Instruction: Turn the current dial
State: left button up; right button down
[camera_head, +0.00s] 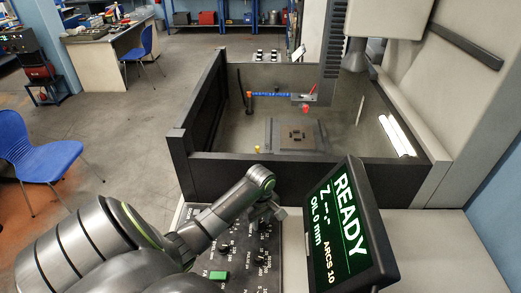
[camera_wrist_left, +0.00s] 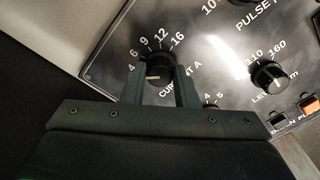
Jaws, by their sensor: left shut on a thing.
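The current dial (camera_wrist_left: 156,66) is a black knob on the dark panel, marked CURRENT A with figures from 4 to 16 around it. Its pale pointer line lies on the lower-left part of the knob. My left gripper (camera_wrist_left: 158,80) has one finger on each side of the knob and is shut on it. In the head view my left gripper (camera_head: 268,208) is over the upper part of the control panel (camera_head: 240,245), and the dial is hidden there. My right gripper is not in view.
A second knob (camera_wrist_left: 269,75) sits to the right, with an orange switch (camera_wrist_left: 309,105) below it. The tilted screen (camera_head: 346,230) reads READY and ARCS 10, close right of my gripper. A dark-walled tank (camera_head: 250,180) stands behind. A green button (camera_head: 218,276) is on the panel.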

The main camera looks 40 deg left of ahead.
pick_arm(q)
jog(key=m, duration=0.6)
jog(key=shift+m, duration=0.3)
jog(key=m, duration=0.3)
jog(key=shift+m, duration=0.3)
jog(key=m, duration=0.3)
jog(key=shift+m, duration=0.3)
jog(key=m, duration=0.5)
jog(key=shift+m, duration=2.5)
jog(key=o, duration=1)
